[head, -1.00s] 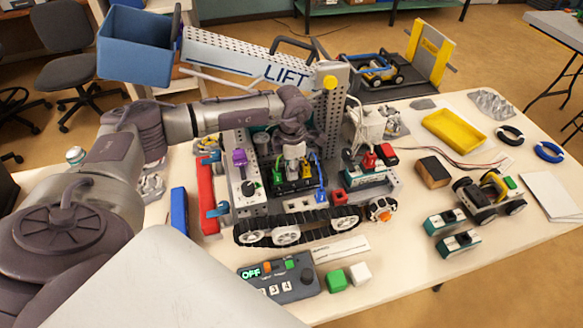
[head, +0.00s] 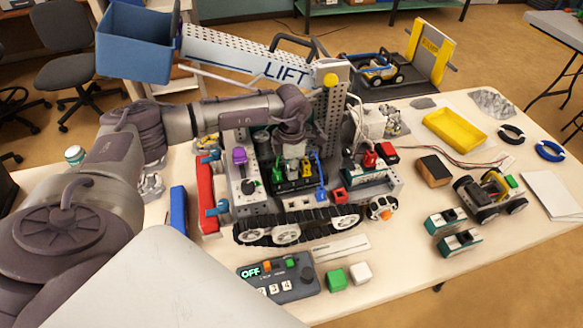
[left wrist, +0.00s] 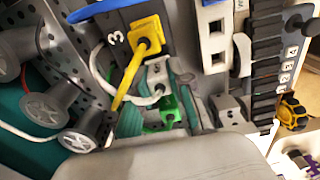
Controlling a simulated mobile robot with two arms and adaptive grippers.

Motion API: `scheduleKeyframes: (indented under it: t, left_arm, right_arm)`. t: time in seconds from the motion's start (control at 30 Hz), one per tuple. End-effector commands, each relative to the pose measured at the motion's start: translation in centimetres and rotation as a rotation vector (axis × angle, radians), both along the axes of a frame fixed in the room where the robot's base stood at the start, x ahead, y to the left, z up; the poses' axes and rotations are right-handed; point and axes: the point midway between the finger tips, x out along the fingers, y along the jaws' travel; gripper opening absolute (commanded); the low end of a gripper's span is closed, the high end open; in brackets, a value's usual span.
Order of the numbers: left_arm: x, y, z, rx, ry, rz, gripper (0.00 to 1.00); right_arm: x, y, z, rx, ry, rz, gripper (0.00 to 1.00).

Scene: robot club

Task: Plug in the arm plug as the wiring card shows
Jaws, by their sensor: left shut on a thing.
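The black hub (head: 294,188) sits in the tracked lift robot. A green plug (left wrist: 170,106), a yellow plug (left wrist: 147,38) beside the number 3 and a blue plug (head: 320,191) are at the hub. My left gripper (head: 292,156) points down over it. It is shut on a light grey plug (left wrist: 157,75) with a white cable, between the green and yellow plugs. The hub face under the grey plug is hidden, so I cannot tell whether it is seated. No plug is labelled arm that I can read. I cannot pick out the wiring card for sure. My right gripper is out of view.
The lift arm (head: 255,60) with a blue bin (head: 135,45) rises behind my left arm. A control box reading OFF (head: 278,278), a green block (head: 336,280) and a white strip (head: 341,248) lie in front. A yellow tray (head: 454,130) stands at the right.

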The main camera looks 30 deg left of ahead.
Motion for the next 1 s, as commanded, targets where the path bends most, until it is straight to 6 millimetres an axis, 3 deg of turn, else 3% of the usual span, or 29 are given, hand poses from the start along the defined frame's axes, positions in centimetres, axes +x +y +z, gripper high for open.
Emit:
scheduleKeyframes:
  t: [0.23,0.27,0.43,0.77,1.0]
  left_arm:
    - [-0.2,0.0,-0.3,0.000,0.005,-0.001,0.00]
    - [-0.2,0.0,-0.3,0.001,0.006,-0.001,0.24]
    - [-0.2,0.0,-0.3,0.000,0.005,-0.001,0.50]
    - [-0.1,0.0,0.0,0.001,0.002,0.000,0.50]
    - [0.0,0.0,1.3,-0.001,0.001,0.000,0.50]
  right_arm:
    - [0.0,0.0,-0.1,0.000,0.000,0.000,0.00]
    - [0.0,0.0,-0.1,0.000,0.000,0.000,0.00]
    - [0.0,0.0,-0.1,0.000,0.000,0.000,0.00]
    - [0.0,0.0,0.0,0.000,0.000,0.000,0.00]
    - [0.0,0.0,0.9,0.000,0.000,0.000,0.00]
